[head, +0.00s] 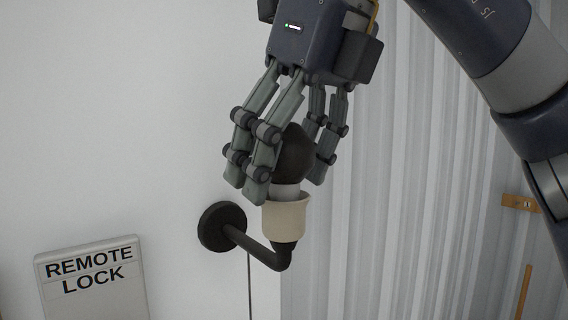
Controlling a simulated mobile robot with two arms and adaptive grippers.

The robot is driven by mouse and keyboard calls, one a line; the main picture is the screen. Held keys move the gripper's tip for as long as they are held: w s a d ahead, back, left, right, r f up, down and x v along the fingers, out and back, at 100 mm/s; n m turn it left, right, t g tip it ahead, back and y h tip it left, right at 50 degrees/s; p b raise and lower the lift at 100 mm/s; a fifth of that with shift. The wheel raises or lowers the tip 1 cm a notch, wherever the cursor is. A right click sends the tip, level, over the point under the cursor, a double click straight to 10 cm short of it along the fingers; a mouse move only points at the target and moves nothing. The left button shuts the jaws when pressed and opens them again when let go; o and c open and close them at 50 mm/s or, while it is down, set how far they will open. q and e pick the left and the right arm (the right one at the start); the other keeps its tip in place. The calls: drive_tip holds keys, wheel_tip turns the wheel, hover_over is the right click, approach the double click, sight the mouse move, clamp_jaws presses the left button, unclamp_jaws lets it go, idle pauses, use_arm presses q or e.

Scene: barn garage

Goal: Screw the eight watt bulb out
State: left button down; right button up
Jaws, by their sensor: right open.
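A dark bulb (293,154) with a pale collar stands upright in a cream socket (286,217). The socket sits on a black bent wall arm with a round wall plate (222,226). My right gripper (285,188) comes down from above, with its fingers on both sides of the bulb. The fingers look open around it, and I cannot tell whether any of them touches the glass. The bulb's top is partly hidden behind the fingers. My left gripper is not in view.
A grey box marked REMOTE LOCK (92,280) is at the lower left. A ribbed white wall (420,200) lies behind on the right, with a small wooden piece (520,202) at the right. A thin dark cord hangs below the lamp arm.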

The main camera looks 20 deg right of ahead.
drive_tip(key=m, duration=0.2)
drive_tip(key=m+h+p, duration=0.1)
drive_tip(key=m, duration=0.1)
drive_tip(key=shift+r+t+h, duration=0.15)
drive_tip(key=shift+t+h, duration=0.15)
drive_tip(key=m+h, duration=0.2)
drive_tip(key=m, duration=0.3)
drive_tip(key=shift+c, duration=0.3)
drive_tip(key=shift+d, duration=0.1)
drive_tip(key=c, duration=0.7)
drive_tip(key=shift+c, duration=0.3)
